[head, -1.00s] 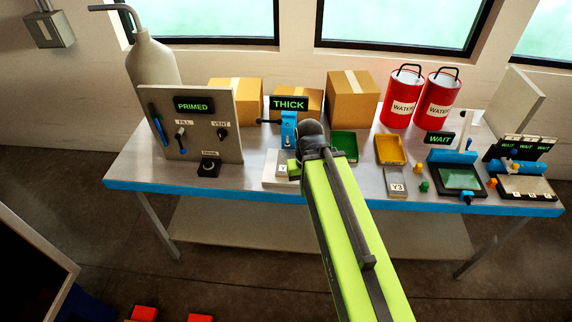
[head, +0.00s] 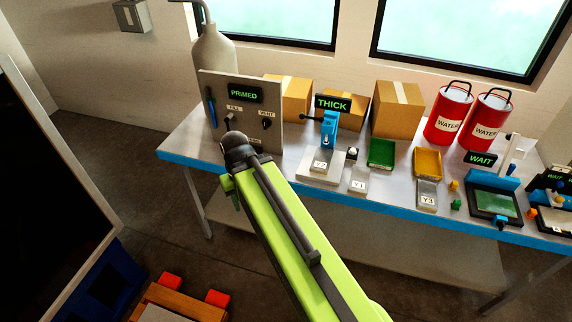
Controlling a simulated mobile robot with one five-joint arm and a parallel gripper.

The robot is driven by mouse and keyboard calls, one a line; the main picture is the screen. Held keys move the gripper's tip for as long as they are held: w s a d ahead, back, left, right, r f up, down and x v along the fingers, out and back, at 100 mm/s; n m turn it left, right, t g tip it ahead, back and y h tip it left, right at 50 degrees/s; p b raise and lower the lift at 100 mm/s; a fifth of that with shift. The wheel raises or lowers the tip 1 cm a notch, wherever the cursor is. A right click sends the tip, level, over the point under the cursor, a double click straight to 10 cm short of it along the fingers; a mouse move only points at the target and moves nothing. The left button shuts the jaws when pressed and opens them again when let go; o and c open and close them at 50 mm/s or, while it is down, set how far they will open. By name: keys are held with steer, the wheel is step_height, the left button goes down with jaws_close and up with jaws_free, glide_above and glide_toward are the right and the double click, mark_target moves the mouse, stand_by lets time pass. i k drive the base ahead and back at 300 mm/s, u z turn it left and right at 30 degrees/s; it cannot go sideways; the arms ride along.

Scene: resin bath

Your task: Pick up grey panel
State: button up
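A grey upright panel (head: 285,116) with a green PRIMED display stands at the left end of the bench, carrying switches and a knob. I cannot tell which of these is the task's grey panel. The end of my arm, with my gripper (head: 236,160), overlaps the lower part of the PRIMED panel in the picture. Its fingers are hidden or too small to make out, and contact cannot be judged.
The bench (head: 182,142) also bears a THICK display (head: 333,104), a green tray (head: 382,153), a yellow tray (head: 428,162), boxes and red WATER cans (head: 449,113). Floor between is clear.

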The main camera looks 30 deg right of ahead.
mark_target(322, 160)
steer(key=u, duration=2.4)
steer(key=k, duration=1.85)
steer(key=z, duration=0.45)
steer(key=i, duration=1)
steer(key=u, duration=0.05)
